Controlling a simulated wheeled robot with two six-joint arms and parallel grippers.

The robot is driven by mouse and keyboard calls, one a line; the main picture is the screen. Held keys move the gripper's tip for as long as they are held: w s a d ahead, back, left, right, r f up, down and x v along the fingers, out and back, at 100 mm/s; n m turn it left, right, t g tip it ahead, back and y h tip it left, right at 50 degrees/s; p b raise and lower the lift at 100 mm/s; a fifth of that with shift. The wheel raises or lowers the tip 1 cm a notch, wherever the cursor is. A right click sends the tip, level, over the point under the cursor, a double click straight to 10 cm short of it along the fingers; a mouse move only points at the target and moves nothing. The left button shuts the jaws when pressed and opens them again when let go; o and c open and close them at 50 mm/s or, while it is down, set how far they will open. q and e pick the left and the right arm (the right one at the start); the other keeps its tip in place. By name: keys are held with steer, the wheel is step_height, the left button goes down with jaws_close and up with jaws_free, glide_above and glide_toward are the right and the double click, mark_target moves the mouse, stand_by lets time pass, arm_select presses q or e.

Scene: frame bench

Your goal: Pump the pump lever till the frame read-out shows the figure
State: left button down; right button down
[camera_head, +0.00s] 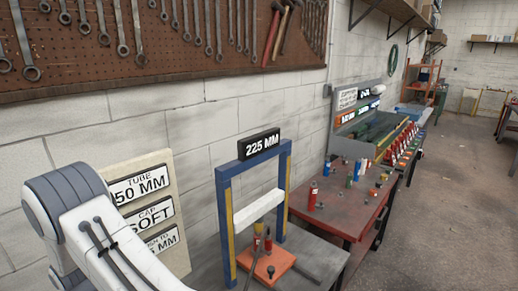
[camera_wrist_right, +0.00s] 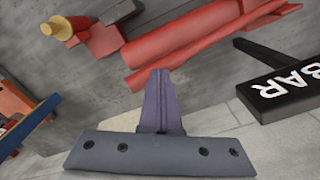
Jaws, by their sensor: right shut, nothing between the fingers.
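The blue and yellow frame (camera_head: 226,225) stands on the bench in the head view. My right gripper (camera_wrist_right: 158,72) is shut and empty in the right wrist view. Its tips are close to a long red bar (camera_wrist_right: 210,35); contact is unclear. My left gripper is in neither view.
A sign board (camera_head: 170,180) left of the frame reads TUBE, CAP and SOFT, with its figures partly hidden by my arm. A black sign reading BAR (camera_wrist_right: 290,90) is at the wrist view's right. A red table (camera_head: 335,212) with bottles stands right of the frame. Floor (camera_head: 455,200) is clear.

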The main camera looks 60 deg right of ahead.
stand_by(0.5)
step_height(320, 180, down, 9)
steer(key=b, duration=0.6)
steer(key=shift+r, duration=0.2)
step_height(320, 180, up, 9)
steer(key=p, duration=0.6)
steer(key=shift+f, duration=0.15)
steer(key=shift+r+p, duration=2)
steer(key=shift+r, duration=0.55)
steer(key=shift+f, duration=0.1)
